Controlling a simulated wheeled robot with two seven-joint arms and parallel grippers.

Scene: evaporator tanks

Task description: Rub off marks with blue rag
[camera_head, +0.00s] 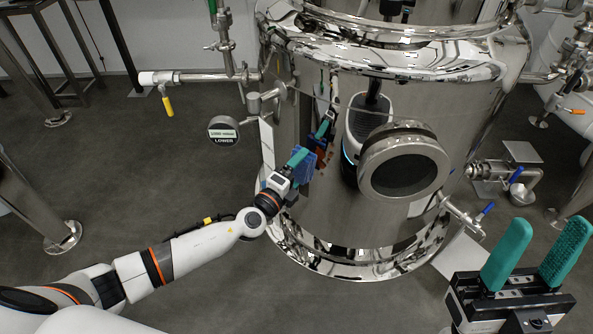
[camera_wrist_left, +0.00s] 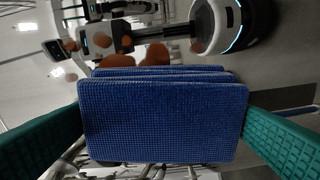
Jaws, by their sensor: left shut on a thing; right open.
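The blue rag (camera_head: 304,166) is a folded, ribbed cloth close to the front of the shiny steel tank (camera_head: 310,213). My left gripper (camera_head: 302,160) has teal fingers and is shut on the rag; in the left wrist view the rag (camera_wrist_left: 162,120) fills the space between the fingers. Several brown marks (camera_wrist_left: 205,38) show on the mirror-like tank wall just beyond the rag; part of them is hidden behind it. I cannot tell whether the rag touches the wall. My right gripper (camera_head: 538,250) is open and empty at the lower right, apart from the tank.
A round porthole (camera_head: 404,168) juts from the tank front, right of the rag. A round sign (camera_head: 223,130) and a pipe with a yellow handle (camera_head: 168,105) stand at the left. A valve with a blue handle (camera_head: 487,208) is at the right. The floor at lower centre is clear.

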